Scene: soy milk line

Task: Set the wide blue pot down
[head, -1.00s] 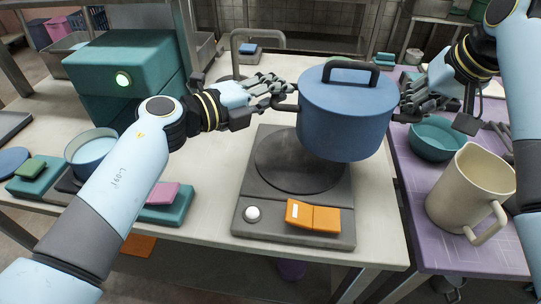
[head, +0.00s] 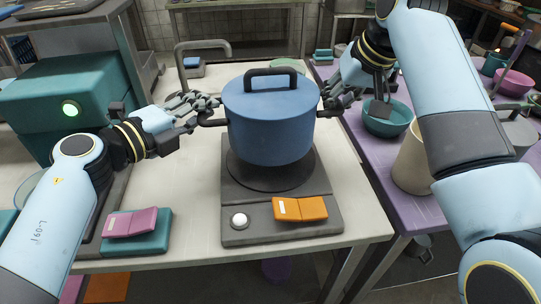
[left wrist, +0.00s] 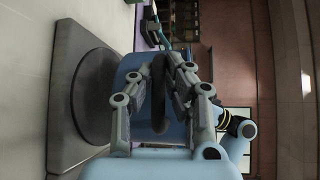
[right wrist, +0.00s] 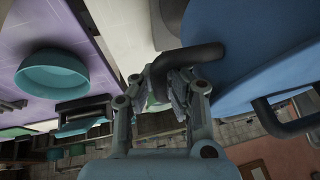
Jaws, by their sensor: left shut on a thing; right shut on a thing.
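The wide blue pot (head: 270,135) is upright above the round plate of the dark hotplate (head: 234,190) in the head view, its black lid handle (head: 270,73) on top. My left gripper (head: 207,112) is shut on the pot's left side handle, which also shows in the left wrist view (left wrist: 158,95). My right gripper (head: 334,101) is shut on the right side handle, seen also in the right wrist view (right wrist: 190,57). The pot hides the back of the round plate.
An orange block (head: 300,209) and a white knob (head: 240,221) are at the hotplate's front. A pink sponge (head: 131,222) lies on a teal block at left. A teal bowl (head: 386,122) and a cream jug (head: 409,165) stand on the purple table at right.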

